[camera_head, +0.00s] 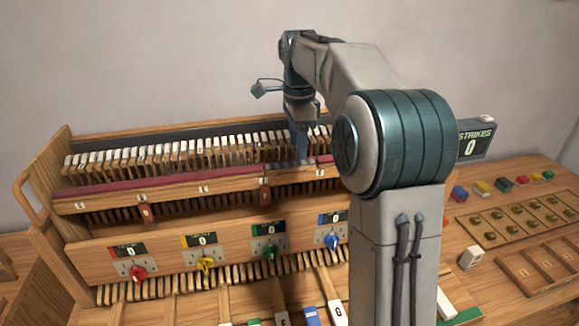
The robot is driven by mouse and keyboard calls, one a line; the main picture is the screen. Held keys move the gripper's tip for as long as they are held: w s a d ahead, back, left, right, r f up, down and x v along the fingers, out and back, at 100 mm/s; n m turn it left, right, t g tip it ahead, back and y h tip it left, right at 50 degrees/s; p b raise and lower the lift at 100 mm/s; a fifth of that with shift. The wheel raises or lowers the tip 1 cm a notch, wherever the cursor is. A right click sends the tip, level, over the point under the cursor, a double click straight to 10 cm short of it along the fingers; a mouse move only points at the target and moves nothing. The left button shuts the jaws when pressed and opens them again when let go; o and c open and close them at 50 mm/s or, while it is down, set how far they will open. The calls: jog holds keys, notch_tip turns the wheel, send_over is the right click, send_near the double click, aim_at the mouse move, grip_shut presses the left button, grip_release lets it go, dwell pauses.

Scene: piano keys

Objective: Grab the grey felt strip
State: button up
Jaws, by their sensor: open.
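The grey felt strip (283,165) appears as a short grey section on top of the wooden rail (105,204), between a long dark red strip (160,184) on the left and a short red piece (324,159) on the right. My gripper (301,157) points down, with its bluish fingers over or just at the grey strip. It is open. I cannot tell whether the fingers touch the strip or stand around it. My own arm covers the right part of the rail.
Rows of white-topped wooden keys (110,155) stand behind the rail. Below it is a panel with coloured knobs, including a red knob (138,273). A "STRIKES 0" display (476,138) stands right of my arm. Coloured blocks and a wooden tray (553,267) lie on the right table.

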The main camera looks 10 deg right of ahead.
aim_at(298, 162)
jog(key=shift+w+f+p, duration=0.15)
jog(key=shift+f+p, duration=0.15)
jog(key=shift+f, duration=2)
jog(key=c, duration=1.1)
jog(key=shift+o, duration=0.2)
jog(key=shift+r, duration=0.15)
